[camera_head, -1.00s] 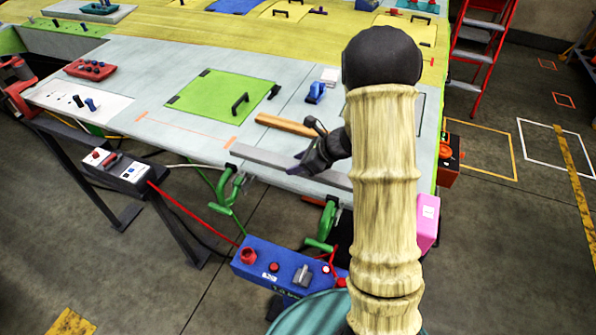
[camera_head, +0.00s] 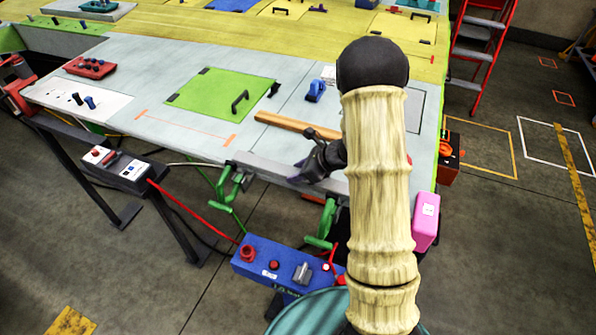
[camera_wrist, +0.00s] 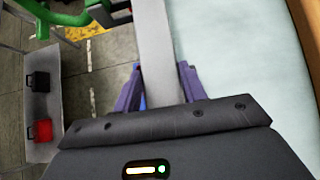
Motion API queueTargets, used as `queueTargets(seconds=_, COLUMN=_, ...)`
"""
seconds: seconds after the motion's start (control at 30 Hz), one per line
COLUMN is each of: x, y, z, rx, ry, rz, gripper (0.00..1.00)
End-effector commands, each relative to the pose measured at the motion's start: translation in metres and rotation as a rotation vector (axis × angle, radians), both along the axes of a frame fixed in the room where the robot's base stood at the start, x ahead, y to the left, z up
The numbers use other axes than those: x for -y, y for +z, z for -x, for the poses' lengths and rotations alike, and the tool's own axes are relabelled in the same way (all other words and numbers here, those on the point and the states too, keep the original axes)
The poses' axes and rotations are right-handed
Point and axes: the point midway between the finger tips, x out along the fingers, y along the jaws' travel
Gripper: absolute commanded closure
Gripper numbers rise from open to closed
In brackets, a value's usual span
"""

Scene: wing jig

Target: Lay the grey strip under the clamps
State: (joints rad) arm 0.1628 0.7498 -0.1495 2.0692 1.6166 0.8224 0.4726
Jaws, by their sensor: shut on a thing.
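The grey strip (camera_head: 262,166) lies along the front edge of the pale table. My gripper (camera_head: 304,176) is shut on it towards its right part. In the wrist view, the strip (camera_wrist: 158,45) runs away between my purple fingers (camera_wrist: 158,85). A green clamp (camera_head: 232,183) stands at the table's front edge by the strip's left end. Another green clamp (camera_head: 325,225) is on the edge below my gripper. A green clamp arm (camera_wrist: 65,14) also shows at the wrist view's upper left, beside the strip. My arm hides the strip's right end. I cannot tell whether the strip touches the table.
A wooden bar (camera_head: 296,124) lies behind the strip. A green panel (camera_head: 222,94) with a handle and a blue tool (camera_head: 316,91) are farther back. A blue control box (camera_head: 278,264) stands below the front edge. Bare table lies left of the strip.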

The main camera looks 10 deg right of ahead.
Motion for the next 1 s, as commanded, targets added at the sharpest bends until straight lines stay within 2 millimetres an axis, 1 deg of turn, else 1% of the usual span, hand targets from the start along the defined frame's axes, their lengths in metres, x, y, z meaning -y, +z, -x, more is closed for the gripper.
queueTargets(seconds=0.2, x=-0.0002, y=-0.0064, z=0.0006, rx=-0.002, ry=0.0, rz=0.001, gripper=0.86)
queueTargets(seconds=0.3, x=-0.0002, y=-0.0064, z=0.0011, rx=-0.005, ry=0.0, rz=0.002, gripper=0.86)
queueTargets(seconds=0.33, x=-0.0002, y=-0.007, z=0.0015, rx=-0.007, ry=0.0, rz=0.002, gripper=0.55)
queueTargets(seconds=0.4, x=0.0, y=-0.0076, z=0.0017, rx=-0.008, ry=0.001, rz=0.003, gripper=0.41)
queueTargets(seconds=0.43, x=0.0001, y=-0.0079, z=0.0016, rx=-0.008, ry=-0.001, rz=0.003, gripper=0.37)
queueTargets(seconds=0.83, x=0.0026, y=-0.0092, z=0.001, rx=-0.009, ry=-0.007, rz=0.006, gripper=0.37)
queueTargets(seconds=1.0, x=0.0032, y=-0.005, z=0.0009, rx=-0.01, ry=-0.008, rz=0.006, gripper=0.37)
